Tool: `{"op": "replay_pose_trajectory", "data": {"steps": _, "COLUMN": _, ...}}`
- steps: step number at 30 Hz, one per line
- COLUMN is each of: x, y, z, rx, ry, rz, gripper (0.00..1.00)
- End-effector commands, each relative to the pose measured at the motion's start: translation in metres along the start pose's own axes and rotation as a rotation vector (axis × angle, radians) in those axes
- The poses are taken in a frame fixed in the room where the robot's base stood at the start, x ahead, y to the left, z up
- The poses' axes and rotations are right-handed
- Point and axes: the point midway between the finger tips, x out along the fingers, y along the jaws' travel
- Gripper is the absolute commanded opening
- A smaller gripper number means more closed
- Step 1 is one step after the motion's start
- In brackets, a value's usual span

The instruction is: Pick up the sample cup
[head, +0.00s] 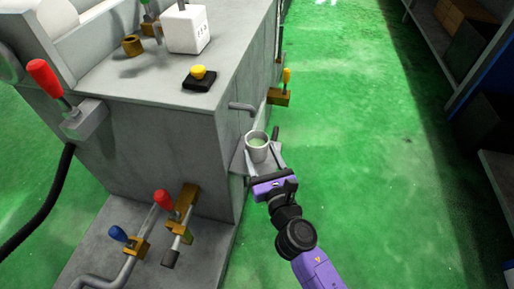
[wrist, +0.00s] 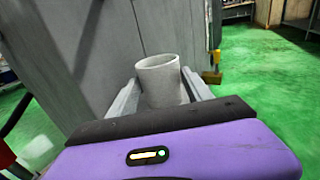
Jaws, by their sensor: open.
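The sample cup (head: 258,147) is a small light-grey cup with pale green inside. It stands upright on a small grey ledge (head: 238,163) on the side of the grinder (head: 180,140). My purple gripper (head: 264,155) reaches it from the front, with one finger on each side of the cup. In the wrist view the cup (wrist: 160,80) sits between the two open fingers (wrist: 160,95), and its lower part is hidden by the gripper body. I cannot tell whether either finger touches it.
A grey spout (head: 243,107) sticks out just above and behind the cup. A brass valve with a yellow handle (head: 281,92) is farther back. Valves with red (head: 164,201) and blue handles (head: 118,234) are at the lower left. The green floor (head: 370,150) to the right is clear.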

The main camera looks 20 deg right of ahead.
Motion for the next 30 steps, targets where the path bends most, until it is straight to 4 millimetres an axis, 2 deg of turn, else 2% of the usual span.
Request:
{"op": "replay_pose_trajectory", "data": {"steps": 7, "x": 0.018, "y": 0.0, "z": 0.0, "rx": 0.002, "ry": -0.001, "rz": 0.0, "gripper": 0.58}}
{"op": "replay_pose_trajectory", "data": {"steps": 16, "x": 0.061, "y": 0.0, "z": 0.0, "rx": 0.002, "ry": -0.001, "rz": 0.0, "gripper": 0.58}}
{"op": "replay_pose_trajectory", "data": {"steps": 26, "x": 0.068, "y": 0.0, "z": 0.0, "rx": 0.002, "ry": 0.001, "rz": 0.001, "gripper": 0.58}}
{"op": "replay_pose_trajectory", "data": {"steps": 30, "x": 0.068, "y": 0.0, "z": 0.0, "rx": 0.002, "ry": 0.0, "rz": 0.001, "gripper": 0.35}}
